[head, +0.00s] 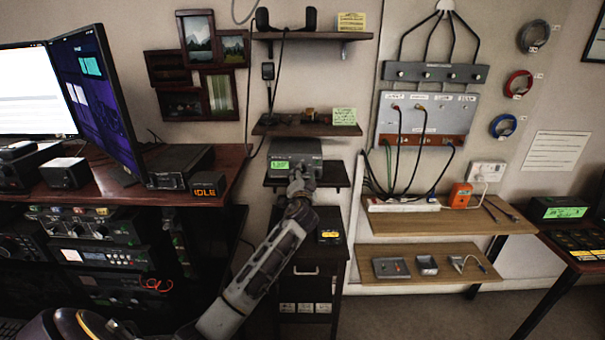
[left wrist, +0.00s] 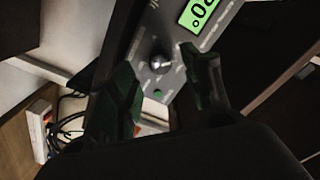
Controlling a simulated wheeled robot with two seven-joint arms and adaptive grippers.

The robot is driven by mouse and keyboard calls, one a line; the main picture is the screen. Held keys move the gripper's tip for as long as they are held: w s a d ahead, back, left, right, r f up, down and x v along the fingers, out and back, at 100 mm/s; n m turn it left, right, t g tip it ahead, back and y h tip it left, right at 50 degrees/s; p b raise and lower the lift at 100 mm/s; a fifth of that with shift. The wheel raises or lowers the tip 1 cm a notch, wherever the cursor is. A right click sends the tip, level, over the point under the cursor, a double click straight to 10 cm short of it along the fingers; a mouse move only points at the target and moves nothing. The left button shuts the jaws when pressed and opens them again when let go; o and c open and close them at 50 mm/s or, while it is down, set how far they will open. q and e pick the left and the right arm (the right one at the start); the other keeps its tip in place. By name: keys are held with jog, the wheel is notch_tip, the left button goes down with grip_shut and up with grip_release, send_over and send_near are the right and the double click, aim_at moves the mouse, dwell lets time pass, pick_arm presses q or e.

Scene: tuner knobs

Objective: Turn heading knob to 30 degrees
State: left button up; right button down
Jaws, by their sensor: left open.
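The heading knob (left wrist: 160,63) is a small round metallic knob on a grey panel in the left wrist view. A green display (left wrist: 198,12) beside it shows part of a number with a degree sign, cut off by the frame. In the head view the grey device (head: 308,151) with its green display (head: 281,165) sits on a small shelf; the knob is hidden there behind my gripper. My left gripper (head: 297,181) is at the device front. In the wrist view its open fingers (left wrist: 163,75) lie either side of the knob; contact cannot be told. My right gripper is out of view.
A shelf (head: 318,130) is above the device, and a dark cabinet (head: 313,268) stands below. A desk with monitors (head: 97,95) is at left. Wooden shelves (head: 440,222) with cables and small devices are at right.

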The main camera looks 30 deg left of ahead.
aim_at(302, 171)
pick_arm(q)
jog(key=shift+x, duration=1.8)
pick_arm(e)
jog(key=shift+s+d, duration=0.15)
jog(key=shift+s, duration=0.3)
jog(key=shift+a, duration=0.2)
